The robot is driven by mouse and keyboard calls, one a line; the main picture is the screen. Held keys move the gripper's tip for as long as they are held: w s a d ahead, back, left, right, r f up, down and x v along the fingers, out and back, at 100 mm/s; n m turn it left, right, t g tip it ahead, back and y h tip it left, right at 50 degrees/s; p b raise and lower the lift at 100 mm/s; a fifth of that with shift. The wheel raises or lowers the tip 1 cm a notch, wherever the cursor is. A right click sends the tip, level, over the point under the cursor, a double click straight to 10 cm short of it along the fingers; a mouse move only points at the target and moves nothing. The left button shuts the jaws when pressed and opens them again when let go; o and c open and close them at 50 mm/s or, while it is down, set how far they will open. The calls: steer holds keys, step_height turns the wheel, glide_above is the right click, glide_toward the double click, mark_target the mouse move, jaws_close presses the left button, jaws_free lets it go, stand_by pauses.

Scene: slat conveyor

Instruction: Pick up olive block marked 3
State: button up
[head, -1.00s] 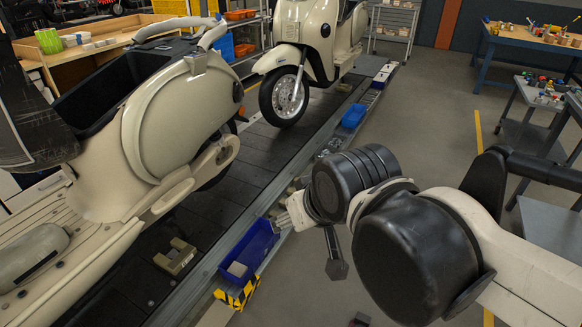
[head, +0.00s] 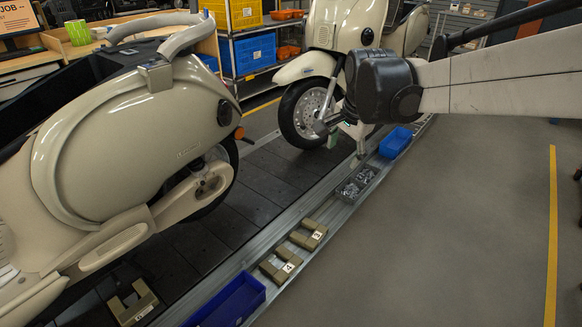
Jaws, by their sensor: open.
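The olive block marked 3 (head: 308,236) lies on the metal side ledge of the conveyor, below the centre of the head view. It is U-shaped, with a white label on top. A similar olive block marked 4 (head: 281,266) lies just nearer on the same ledge. My gripper (head: 343,143) is farther along the line, above the ledge near the far scooter's front wheel, and apart from both blocks. It is open and looks empty, though my wrist partly hides it.
Another olive block (head: 135,303) lies on the dark slats at lower left. A blue bin (head: 230,303) stands at the ledge's near end. A grey tray of parts (head: 357,182) and a blue bin (head: 396,142) stand farther along. The right floor is clear.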

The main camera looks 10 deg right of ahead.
steer(key=w+f+m+g+b, duration=0.1)
steer(key=w+f+m+b, duration=0.15)
steer(key=w+f, duration=0.45)
steer(key=m+g+b, duration=0.3)
steer(key=m+b, duration=0.2)
steer(key=m, duration=0.8)
glide_above(315, 225)
step_height(315, 225, down, 35)
steer(key=f, duration=0.2)
steer(key=f+b, duration=0.1)
steer(key=f, duration=0.2)
steer(key=f+b, duration=0.1)
steer(key=f, duration=0.2)
steer(key=shift+s+a+f, duration=0.1)
steer(key=shift+a+f, duration=0.05)
steer(key=shift+a, duration=0.25)
steer(key=shift+d+f+b, duration=0.2)
steer(key=shift+f+b, duration=0.55)
steer(key=shift+f, duration=0.6)
steer(key=shift+d+f+b, duration=0.2)
steer(key=shift+f+b, duration=0.5)
steer(key=shift+f, duration=0.6)
jaws_close()
